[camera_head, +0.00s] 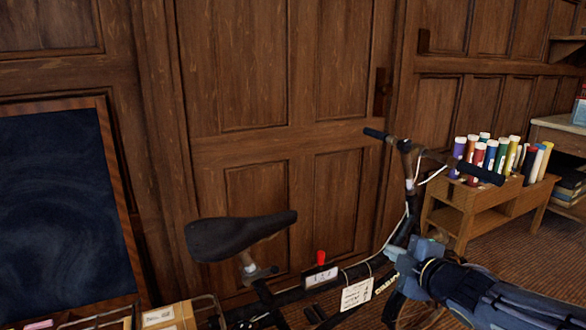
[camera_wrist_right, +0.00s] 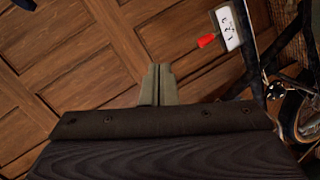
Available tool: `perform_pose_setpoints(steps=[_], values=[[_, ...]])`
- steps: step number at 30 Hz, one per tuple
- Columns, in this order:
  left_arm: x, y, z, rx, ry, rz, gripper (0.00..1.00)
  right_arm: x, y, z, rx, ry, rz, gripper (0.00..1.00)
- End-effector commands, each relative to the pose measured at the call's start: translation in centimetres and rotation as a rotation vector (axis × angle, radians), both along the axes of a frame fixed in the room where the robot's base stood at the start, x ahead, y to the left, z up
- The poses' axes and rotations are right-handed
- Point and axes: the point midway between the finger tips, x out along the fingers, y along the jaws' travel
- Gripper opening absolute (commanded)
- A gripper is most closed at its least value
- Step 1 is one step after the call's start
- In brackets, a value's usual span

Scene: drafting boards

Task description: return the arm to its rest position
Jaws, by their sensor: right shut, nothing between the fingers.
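My right arm (camera_head: 490,290) comes in from the lower right in the head view. Its right gripper (camera_head: 393,254) is in front of the bicycle's frame, below the handlebar. In the right wrist view the two grey-green fingers (camera_wrist_right: 158,84) are together, with nothing between them. From these views I cannot tell whether the gripper touches the bicycle. My left gripper is not in view.
Behind are wood panels (camera_head: 250,90), a dark board (camera_head: 60,210) and a rack (camera_head: 465,195) of coloured tubes.

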Motion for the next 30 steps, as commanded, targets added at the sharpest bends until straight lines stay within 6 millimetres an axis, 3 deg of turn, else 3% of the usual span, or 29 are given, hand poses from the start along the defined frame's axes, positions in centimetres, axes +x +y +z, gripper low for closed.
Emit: perform_pose_setpoints(steps=[1,3,6,9,15,21,22,30], values=[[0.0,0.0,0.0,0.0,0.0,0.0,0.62,-2.7,-2.4,0.3,0.115,0.08,-0.143,0.0],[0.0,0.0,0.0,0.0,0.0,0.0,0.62,-6.9,-4.8,-0.8,0.301,0.22,-0.335,0.0],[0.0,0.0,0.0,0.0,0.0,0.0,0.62,-13.4,-5.9,-3.2,0.562,0.421,-0.557,0.0],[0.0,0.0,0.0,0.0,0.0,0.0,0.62,-18.7,-5.2,-5.5,0.76,0.589,-0.697,0.0],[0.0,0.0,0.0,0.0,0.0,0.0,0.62,-26.3,-2.1,-8.7,1.029,0.854,-0.854,0.0],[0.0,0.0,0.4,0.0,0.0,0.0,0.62,-32.1,1.6,-10.1,1.216,1.083,-0.935,0.0],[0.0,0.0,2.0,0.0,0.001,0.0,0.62,-31.8,1.5,-8.3,1.208,1.078,-0.934,0.0],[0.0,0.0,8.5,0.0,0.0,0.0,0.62,-31.6,1.4,-1.9,1.203,1.072,-0.932,0.0]])
